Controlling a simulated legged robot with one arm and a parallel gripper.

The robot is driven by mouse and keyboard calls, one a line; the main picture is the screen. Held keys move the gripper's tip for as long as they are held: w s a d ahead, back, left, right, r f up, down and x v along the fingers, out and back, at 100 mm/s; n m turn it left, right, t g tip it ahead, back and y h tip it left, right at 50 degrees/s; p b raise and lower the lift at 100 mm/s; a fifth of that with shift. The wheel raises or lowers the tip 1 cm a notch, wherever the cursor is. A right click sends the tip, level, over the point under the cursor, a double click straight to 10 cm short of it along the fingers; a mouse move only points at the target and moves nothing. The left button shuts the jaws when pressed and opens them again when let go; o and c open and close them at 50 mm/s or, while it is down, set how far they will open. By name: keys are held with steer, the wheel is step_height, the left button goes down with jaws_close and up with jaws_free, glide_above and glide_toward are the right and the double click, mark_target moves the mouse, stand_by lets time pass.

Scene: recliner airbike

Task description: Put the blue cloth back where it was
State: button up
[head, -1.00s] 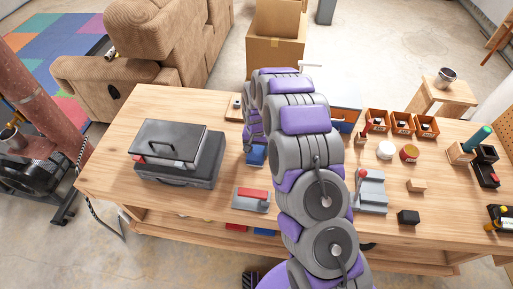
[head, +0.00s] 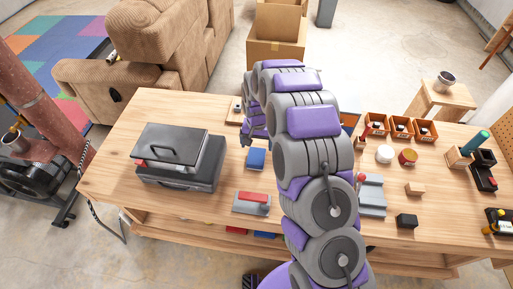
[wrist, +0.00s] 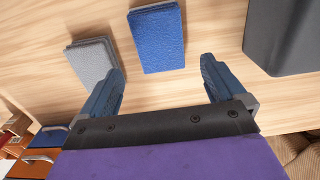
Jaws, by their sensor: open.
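The blue cloth (head: 256,159) lies flat on the wooden workbench, right of the black case. In the wrist view the blue cloth (wrist: 157,40) is a textured folded rectangle, just beyond the fingertips. My gripper (wrist: 162,66) is open, with its two fingers spread wide and nothing between them. In the head view my gripper (head: 256,137) is just behind the cloth and partly hidden by my arm. A grey cloth or pad (wrist: 94,62) lies beside the blue one in the wrist view, near the left finger. My arm hides that area in the head view.
The black case (head: 180,157) stands left on the workbench (head: 118,135). A red-handled grey tool (head: 252,202) lies in front of the cloth. Orange bins (head: 401,128) and small items stand right of my arm. Bare wood surrounds the blue cloth's left and front sides.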

mark_target(257, 154)
step_height(257, 154, up, 7)
steer(key=p, duration=0.1)
steer(key=s+d+r+n, duration=0.1)
steer(key=s+d+r, duration=0.2)
steer(key=s+r, duration=0.5)
steer(key=s+d+r, duration=0.4)
steer(key=s+r, duration=0.3)
steer(key=s, duration=0.2)
steer(key=s+d+r+g, duration=0.1)
steer(key=s+d+r, duration=0.1)
steer(key=s, duration=1)
steer(key=s+d+r+n, duration=0.1)
steer(key=s+d+r, duration=0.1)
steer(key=s, duration=1.1)
steer(key=shift+s+d+g, duration=0.15)
steer(key=shift+d+g, duration=0.15)
steer(key=shift+g, duration=0.1)
